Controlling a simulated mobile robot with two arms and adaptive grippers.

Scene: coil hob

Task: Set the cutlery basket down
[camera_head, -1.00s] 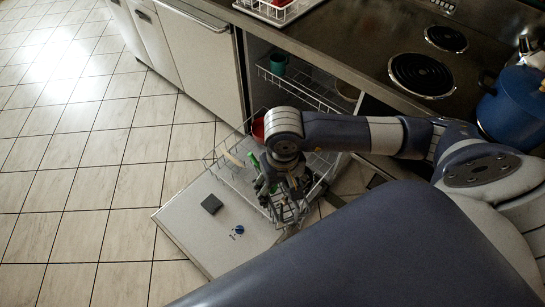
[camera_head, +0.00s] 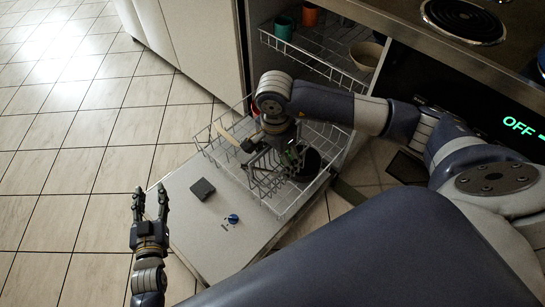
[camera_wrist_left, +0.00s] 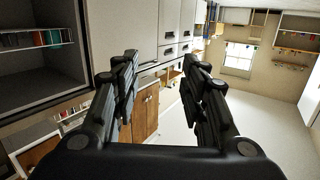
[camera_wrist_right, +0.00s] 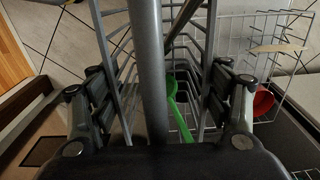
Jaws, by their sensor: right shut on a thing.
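The cutlery basket (camera_head: 262,178) is a grey wire basket at the front part of the lower dishwasher rack (camera_head: 222,160). My right gripper (camera_head: 280,140) is above it and shut on its handle. In the right wrist view the grey handle bar (camera_wrist_right: 147,75) runs between the fingers, and a green utensil (camera_wrist_right: 173,100) shows among the basket's bars. I cannot tell whether the basket's underside touches the rack. My left gripper (camera_head: 151,205) is open and empty, left of the dishwasher door; its spread fingers (camera_wrist_left: 160,85) show in the left wrist view.
The open dishwasher door (camera_head: 195,230) carries a dark block and a blue knob. The lower rack holds a red bowl (camera_wrist_right: 263,102) and a dark round item (camera_head: 307,165). The upper rack holds a green mug (camera_head: 283,28), an orange mug (camera_head: 310,14) and a tan bowl (camera_head: 366,56). Tiled floor is free at left.

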